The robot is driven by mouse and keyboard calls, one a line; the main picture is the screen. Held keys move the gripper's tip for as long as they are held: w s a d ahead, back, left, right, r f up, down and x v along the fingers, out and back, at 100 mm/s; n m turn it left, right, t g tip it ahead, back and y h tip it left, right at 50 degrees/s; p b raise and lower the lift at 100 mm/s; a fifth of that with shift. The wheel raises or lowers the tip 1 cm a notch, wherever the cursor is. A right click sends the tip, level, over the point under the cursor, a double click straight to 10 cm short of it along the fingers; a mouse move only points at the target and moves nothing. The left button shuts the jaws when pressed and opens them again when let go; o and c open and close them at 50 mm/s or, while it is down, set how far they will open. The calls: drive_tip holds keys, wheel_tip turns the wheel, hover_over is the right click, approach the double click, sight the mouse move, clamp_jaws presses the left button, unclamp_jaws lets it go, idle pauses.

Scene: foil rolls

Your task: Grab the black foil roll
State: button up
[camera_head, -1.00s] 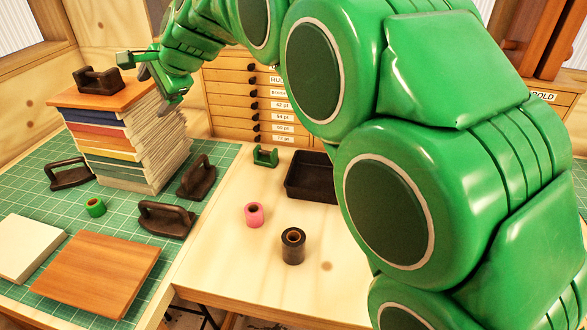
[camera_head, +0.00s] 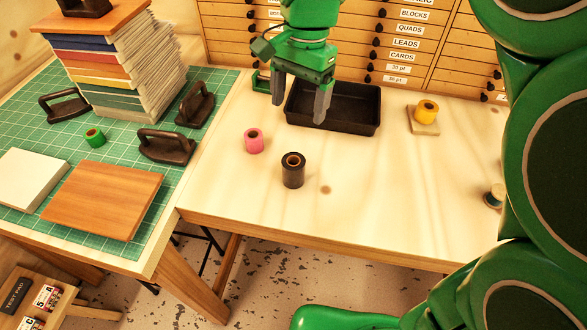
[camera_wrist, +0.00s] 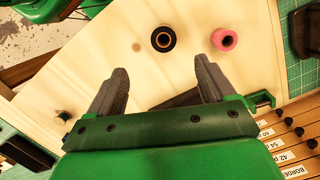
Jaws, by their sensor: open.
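The black foil roll (camera_head: 293,171) stands upright on the pale wooden table, with a brown core showing at its top. It also shows in the wrist view (camera_wrist: 163,39), seen from above, beyond the fingertips and between their lines. My gripper (camera_head: 299,108) is open and empty, with its fingers pointing down above the black tray's left part, behind the roll and apart from it. In the wrist view my gripper (camera_wrist: 160,78) shows both grey fingers spread wide. A pink foil roll (camera_head: 253,141) stands to the left of the black one.
The black tray (camera_head: 352,127) sits behind the roll. A yellow roll (camera_head: 426,110) stands on a small block at right; a teal roll (camera_head: 494,196) is by my arm. Left are a book stack (camera_head: 125,75), dark weights (camera_head: 166,146) and a green roll (camera_head: 95,137). Table before the roll is clear.

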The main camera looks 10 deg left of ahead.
hover_over(293, 167)
drive_tip(key=w, duration=0.3)
wheel_tip(293, 167, down, 10)
drive_tip(key=f, duration=0.1)
drive_tip(key=shift+s+a+f, duration=0.1)
drive_tip(key=shift+s+f, duration=0.15)
drive_tip(key=shift+f, duration=1)
drive_tip(key=shift+s+a+f, duration=0.1)
drive_tip(key=shift+s+f, duration=0.2)
drive_tip(key=shift+f, duration=1)
drive_tip(key=shift+s+f, duration=0.25)
drive_tip(key=shift+f, duration=1)
drive_tip(key=c, duration=1.2)
